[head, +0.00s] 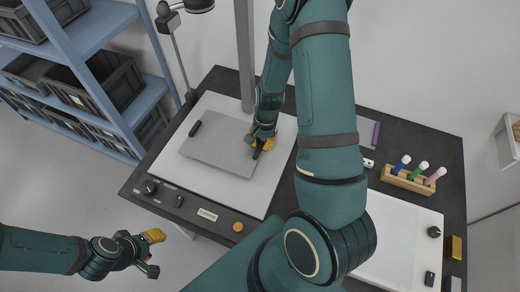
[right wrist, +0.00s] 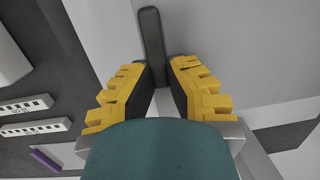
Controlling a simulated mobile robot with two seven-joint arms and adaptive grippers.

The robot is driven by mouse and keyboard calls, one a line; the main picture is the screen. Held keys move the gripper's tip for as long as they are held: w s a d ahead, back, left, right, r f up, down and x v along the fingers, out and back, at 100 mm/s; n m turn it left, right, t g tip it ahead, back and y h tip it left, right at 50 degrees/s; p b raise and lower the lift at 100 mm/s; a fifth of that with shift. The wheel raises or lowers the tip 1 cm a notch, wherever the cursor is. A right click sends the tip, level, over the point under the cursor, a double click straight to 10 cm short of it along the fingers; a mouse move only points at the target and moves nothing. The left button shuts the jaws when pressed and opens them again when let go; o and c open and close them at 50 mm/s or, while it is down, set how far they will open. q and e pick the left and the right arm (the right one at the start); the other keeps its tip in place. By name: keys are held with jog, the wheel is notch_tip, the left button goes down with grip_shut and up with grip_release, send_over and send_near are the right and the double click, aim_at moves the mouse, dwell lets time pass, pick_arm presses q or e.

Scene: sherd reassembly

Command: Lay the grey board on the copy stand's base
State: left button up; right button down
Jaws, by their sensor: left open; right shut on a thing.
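The grey board (head: 212,143) is a flat rectangle with a dark grip on its left edge (head: 195,128). In the head view it lies over the white base of the copy stand (head: 225,105), inside the base's outline. I cannot tell whether it touches the base all over. My right gripper (head: 261,147) is at the board's right edge, shut on its other dark grip, which shows between the yellow fingers in the right wrist view (right wrist: 152,45). My left gripper (head: 152,253) is open and empty, off the table's front left corner, apart from the board.
The stand's column (head: 244,55) rises behind the board, with a lamp (head: 174,18) at left. Knobs and an orange button (head: 238,227) line the front edge. A wooden rack of coloured pens (head: 408,180) and a white panel (head: 395,245) are at right. Blue shelves (head: 100,25) stand left.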

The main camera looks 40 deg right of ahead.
notch_tip(320, 180, down, 3)
jog(key=shift+s+f+b, duration=0.1)
jog(key=shift+b, duration=0.25)
jog(key=shift+f, duration=0.35)
jog(key=shift+r, duration=0.1)
jog(key=c, duration=1.1)
grip_release()
jog(key=shift+c, duration=0.2)
